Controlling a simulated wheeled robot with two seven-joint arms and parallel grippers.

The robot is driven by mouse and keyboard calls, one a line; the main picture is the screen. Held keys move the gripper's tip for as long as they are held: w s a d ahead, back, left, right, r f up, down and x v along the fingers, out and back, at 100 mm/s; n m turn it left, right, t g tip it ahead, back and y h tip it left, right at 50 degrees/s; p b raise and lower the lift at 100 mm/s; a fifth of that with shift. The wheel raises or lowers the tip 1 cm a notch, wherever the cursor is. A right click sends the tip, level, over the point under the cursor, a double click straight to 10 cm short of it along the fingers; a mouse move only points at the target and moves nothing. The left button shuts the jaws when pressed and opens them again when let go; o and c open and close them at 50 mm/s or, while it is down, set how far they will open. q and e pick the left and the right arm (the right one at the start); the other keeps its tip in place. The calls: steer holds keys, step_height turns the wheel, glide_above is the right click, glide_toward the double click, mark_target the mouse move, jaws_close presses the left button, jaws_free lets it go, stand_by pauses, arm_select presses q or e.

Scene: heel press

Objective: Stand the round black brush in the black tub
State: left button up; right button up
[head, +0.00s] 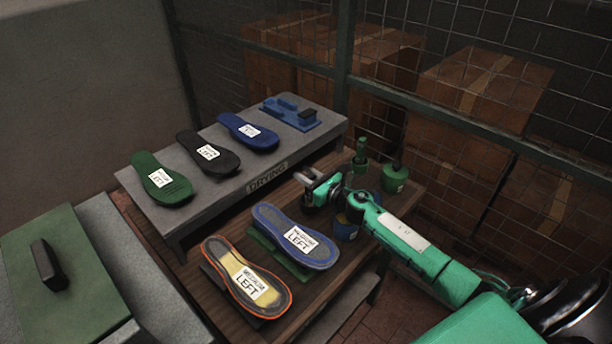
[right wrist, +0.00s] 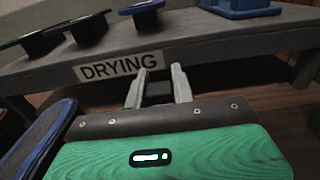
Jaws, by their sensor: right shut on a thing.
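My right gripper (head: 306,181) is in the middle of the head view, above the brown table and in front of the grey drying bench. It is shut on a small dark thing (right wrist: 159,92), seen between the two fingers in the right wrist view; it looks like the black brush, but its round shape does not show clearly. The black tub cannot be made out clearly; my right gripper and forearm cover part of the group of tubs. A blue tub (head: 345,230) with some yellow at its rim stands below my wrist. My left gripper is not in view.
Two left soles, blue-rimmed (head: 296,238) and orange-rimmed (head: 250,277), lie on stands on the table. A green tub (head: 394,180) stands at the table's back right. The grey drying bench (head: 222,195) carries several soles and a blue block. A wire fence is behind.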

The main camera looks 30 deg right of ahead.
steer(key=shift+f, duration=0.15)
steer(key=o, duration=1)
steer(key=shift+s+r, duration=0.1)
steer(key=shift+r, duration=0.1)
steer(key=b+v, duration=0.3)
steer(key=v, duration=0.9)
